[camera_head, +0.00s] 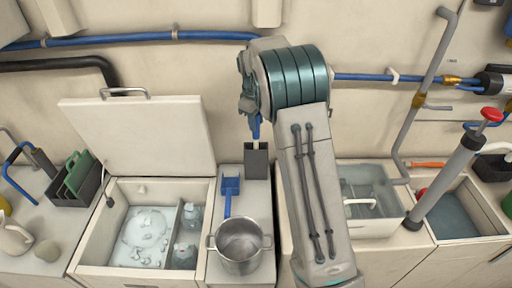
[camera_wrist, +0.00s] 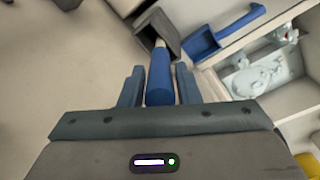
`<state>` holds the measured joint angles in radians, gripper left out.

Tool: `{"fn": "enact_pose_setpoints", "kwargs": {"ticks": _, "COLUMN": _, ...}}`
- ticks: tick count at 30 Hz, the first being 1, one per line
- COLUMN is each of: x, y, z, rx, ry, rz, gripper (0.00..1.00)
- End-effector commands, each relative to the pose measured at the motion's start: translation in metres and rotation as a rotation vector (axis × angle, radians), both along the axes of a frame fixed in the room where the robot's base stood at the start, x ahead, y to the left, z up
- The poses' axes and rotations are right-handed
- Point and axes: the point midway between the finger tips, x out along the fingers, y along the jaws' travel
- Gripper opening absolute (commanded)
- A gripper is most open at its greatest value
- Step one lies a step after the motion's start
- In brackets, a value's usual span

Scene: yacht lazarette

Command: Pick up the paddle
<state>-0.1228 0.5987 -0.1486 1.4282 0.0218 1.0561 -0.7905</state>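The paddle (camera_wrist: 159,76) shows as a blue handle with a pale shaft below it. It stands in a dark grey open box (camera_head: 257,161), and its lower end is hidden inside. In the head view the blue handle (camera_head: 255,127) hangs below my wrist, above the box. My gripper (camera_wrist: 160,82) is around the handle, one finger on each side. Narrow gaps seem to show between the fingers and the handle, so the gripper looks open. The box also shows in the wrist view (camera_wrist: 172,28). My gripper's fingers are hard to see in the head view.
A blue scoop (camera_head: 230,187) lies beside the box, with a steel pot (camera_head: 240,246) in front. An open cooler (camera_head: 91,234) with ice and bottles is to the left, its lid (camera_head: 140,135) raised. A sink and a pump (camera_head: 447,178) are to the right. A blue pipe (camera_head: 130,38) crosses the wall behind.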

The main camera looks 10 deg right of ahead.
Motion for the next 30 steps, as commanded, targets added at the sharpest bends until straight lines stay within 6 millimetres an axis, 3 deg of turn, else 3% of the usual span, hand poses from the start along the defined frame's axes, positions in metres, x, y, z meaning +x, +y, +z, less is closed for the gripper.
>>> {"fn": "enact_pose_setpoints", "kwargs": {"ticks": 1, "x": 0.0, "y": 0.0, "z": 0.0, "rx": 0.0, "ry": 0.0, "rz": 0.0, "gripper": 0.15}}
{"fn": "enact_pose_setpoints", "kwargs": {"ticks": 3, "x": 0.0, "y": 0.0, "z": 0.0, "rx": 0.0, "ry": 0.0, "rz": 0.0, "gripper": 0.0}}
{"fn": "enact_pose_setpoints", "kwargs": {"ticks": 17, "x": 0.001, "y": 0.0, "z": 0.01, "rx": 0.0, "ry": -0.003, "rz": 0.0, "gripper": 0.01}}
{"fn": "enact_pose_setpoints", "kwargs": {"ticks": 23, "x": 0.001, "y": 0.0, "z": 0.036, "rx": 0.0, "ry": -0.004, "rz": 0.0, "gripper": 0.01}}
{"fn": "enact_pose_setpoints", "kwargs": {"ticks": 30, "x": 0.001, "y": 0.0, "z": 0.084, "rx": 0.0, "ry": -0.004, "rz": -0.001, "gripper": 0.01}}
